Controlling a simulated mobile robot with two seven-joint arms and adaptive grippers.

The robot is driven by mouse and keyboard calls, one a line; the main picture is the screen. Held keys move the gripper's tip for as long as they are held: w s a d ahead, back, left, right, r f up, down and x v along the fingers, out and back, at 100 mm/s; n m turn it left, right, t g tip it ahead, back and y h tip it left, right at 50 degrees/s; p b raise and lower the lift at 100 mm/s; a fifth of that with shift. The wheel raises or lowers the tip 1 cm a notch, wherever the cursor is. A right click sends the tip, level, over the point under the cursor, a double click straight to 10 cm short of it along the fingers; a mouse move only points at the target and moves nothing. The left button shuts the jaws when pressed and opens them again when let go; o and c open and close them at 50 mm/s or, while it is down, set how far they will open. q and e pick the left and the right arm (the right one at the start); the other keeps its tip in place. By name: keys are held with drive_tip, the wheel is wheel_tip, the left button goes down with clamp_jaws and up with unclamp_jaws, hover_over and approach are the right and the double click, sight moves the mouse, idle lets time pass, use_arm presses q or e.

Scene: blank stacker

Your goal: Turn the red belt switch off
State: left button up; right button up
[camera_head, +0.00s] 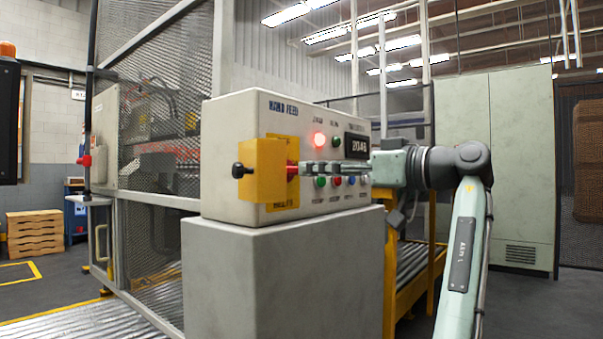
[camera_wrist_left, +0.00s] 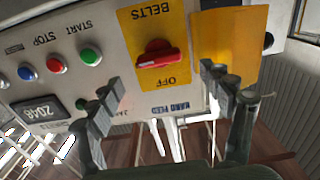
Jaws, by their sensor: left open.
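The red belt switch (camera_wrist_left: 158,54) sits on a yellow plate (camera_wrist_left: 133,22) marked BELTS and OFF, upside down in the left wrist view. Its handle lies crosswise in that view, with OFF beside it. In the head view only a bit of the red switch (camera_head: 291,171) shows by the yellow cover. A yellow cover (camera_wrist_left: 225,45) with a black knob (camera_head: 239,170) stands swung out beside the plate. My left gripper (camera_wrist_left: 160,78) is open, its fingertips on either side of the switch with nothing between them. Contact cannot be told. My right gripper is not in view.
The control box (camera_head: 240,117) has a lit red lamp (camera_head: 318,139), a display (camera_head: 357,146) and several push buttons close to my left gripper. It stands on a grey pedestal (camera_head: 270,280). A mesh fence (camera_head: 165,60) and a roller conveyor (camera_head: 415,265) lie behind.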

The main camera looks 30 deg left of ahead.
sight(291, 171)
use_arm(q)
drive_tip(key=a, duration=0.5)
drive_tip(key=shift+w, duration=0.25)
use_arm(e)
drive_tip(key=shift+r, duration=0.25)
use_arm(q)
drive_tip(key=c, duration=1.1)
drive_tip(key=shift+c, duration=0.2)
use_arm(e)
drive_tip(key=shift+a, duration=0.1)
